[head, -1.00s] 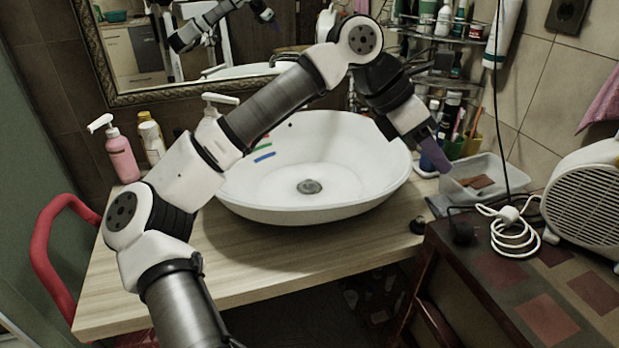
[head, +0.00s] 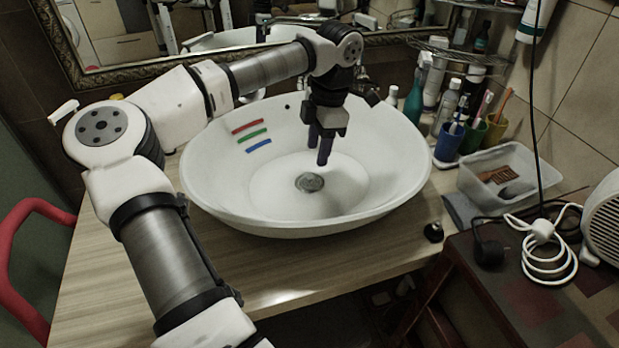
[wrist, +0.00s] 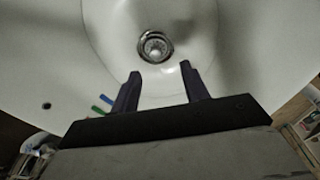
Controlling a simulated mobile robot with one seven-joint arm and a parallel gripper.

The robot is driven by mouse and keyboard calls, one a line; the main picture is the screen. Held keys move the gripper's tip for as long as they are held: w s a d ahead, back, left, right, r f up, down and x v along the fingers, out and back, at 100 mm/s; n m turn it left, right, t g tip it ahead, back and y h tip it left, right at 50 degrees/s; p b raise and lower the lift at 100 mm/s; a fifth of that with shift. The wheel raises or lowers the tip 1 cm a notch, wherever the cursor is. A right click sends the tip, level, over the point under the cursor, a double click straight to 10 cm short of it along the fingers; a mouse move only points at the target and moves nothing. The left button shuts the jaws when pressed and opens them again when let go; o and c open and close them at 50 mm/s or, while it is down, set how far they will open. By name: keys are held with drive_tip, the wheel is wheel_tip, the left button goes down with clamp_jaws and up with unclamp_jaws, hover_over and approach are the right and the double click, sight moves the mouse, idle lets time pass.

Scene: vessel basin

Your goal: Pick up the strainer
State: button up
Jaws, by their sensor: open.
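The strainer (head: 309,182) is a small round metal piece at the bottom of the white vessel basin (head: 215,160). In the wrist view the strainer (wrist: 155,46) shows as a bright ring with a dark rim, beyond the fingertips and near the middle between them. My gripper (head: 322,160) points down inside the basin, above and slightly to the right of the strainer in the head view. In the wrist view my gripper (wrist: 160,68) has its two dark fingers apart with nothing between them. Nothing hides the strainer.
Red, green and blue stripes (head: 252,136) mark the basin's inner left wall. A clear tray (head: 485,168), cups with brushes (head: 495,130) and bottles (head: 445,105) stand right of the basin. A white coiled cable (head: 548,260) lies at the right.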

sight(310, 175)
drive_tip(key=shift+w+a+f+p, duration=0.1)
drive_tip(key=shift+a+f+p, duration=0.25)
drive_tip(key=shift+f, duration=0.9)
drive_tip(key=shift+a+f+p, duration=0.2)
drive_tip(key=shift+f+p, duration=0.25)
drive_tip(key=shift+f, duration=0.8)
drive_tip(key=shift+w+a+f+p, duration=0.1)
drive_tip(key=shift+a+f+p, duration=0.25)
drive_tip(key=shift+f, duration=0.9)
drive_tip(key=shift+d, duration=0.1)
drive_tip(key=shift+c, duration=0.2)
clamp_jaws()
